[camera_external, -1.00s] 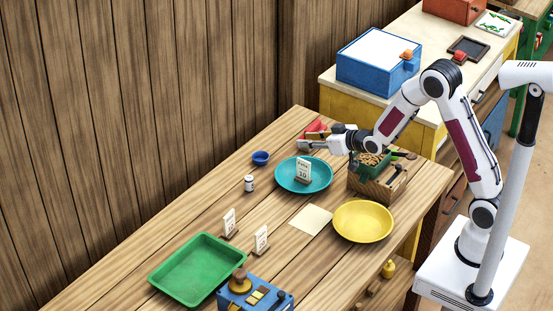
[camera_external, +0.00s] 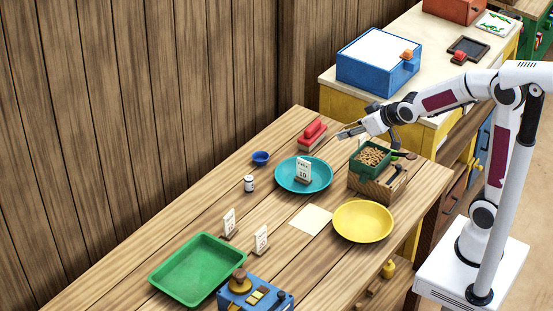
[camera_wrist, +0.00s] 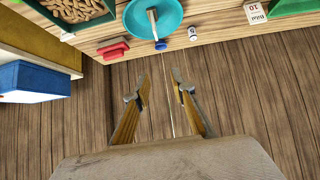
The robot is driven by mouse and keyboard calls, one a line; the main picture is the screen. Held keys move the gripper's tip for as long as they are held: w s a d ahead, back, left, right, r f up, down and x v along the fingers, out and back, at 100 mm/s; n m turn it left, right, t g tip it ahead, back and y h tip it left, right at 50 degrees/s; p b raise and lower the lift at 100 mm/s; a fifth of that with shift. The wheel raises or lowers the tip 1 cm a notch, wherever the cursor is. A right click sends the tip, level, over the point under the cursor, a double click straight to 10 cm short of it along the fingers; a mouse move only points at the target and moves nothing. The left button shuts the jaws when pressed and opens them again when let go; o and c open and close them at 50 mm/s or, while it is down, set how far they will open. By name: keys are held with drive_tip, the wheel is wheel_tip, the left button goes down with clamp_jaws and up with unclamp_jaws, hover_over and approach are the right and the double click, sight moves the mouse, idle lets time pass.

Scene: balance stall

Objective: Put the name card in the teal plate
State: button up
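A white name card (camera_external: 303,170) with dark print and the number 10 stands upright on a small brown base inside the teal plate (camera_external: 286,184). In the wrist view the plate (camera_wrist: 172,24) shows at the top edge, with a card in it (camera_wrist: 152,16) seen nearly edge-on. Two similar cards stand on the table near the green tray, the left card (camera_external: 229,222) and the right card (camera_external: 261,239). My gripper (camera_external: 345,133) is raised behind and right of the plate, apart from it. In the wrist view my gripper (camera_wrist: 158,88) has its fingers apart with nothing between them.
A wooden crate (camera_external: 378,191) with a green box of nuts stands right of the plate. A red object (camera_external: 312,130), blue cup (camera_external: 261,158), white jar (camera_external: 249,183), yellow plate (camera_external: 362,222) and green tray (camera_external: 197,270) are around.

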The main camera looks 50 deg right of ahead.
drive_tip(key=s+a+r+g, duration=0.1)
drive_tip(key=s+g, duration=0.1)
drive_tip(key=s, duration=1.2)
drive_tip(key=s+r+g, duration=0.1)
drive_tip(key=s+g, duration=0.1)
drive_tip(key=s, duration=1.2)
drive_tip(key=shift+s+a+r, duration=0.2)
drive_tip(key=shift+a+r, duration=0.05)
drive_tip(key=shift+a, duration=0.15)
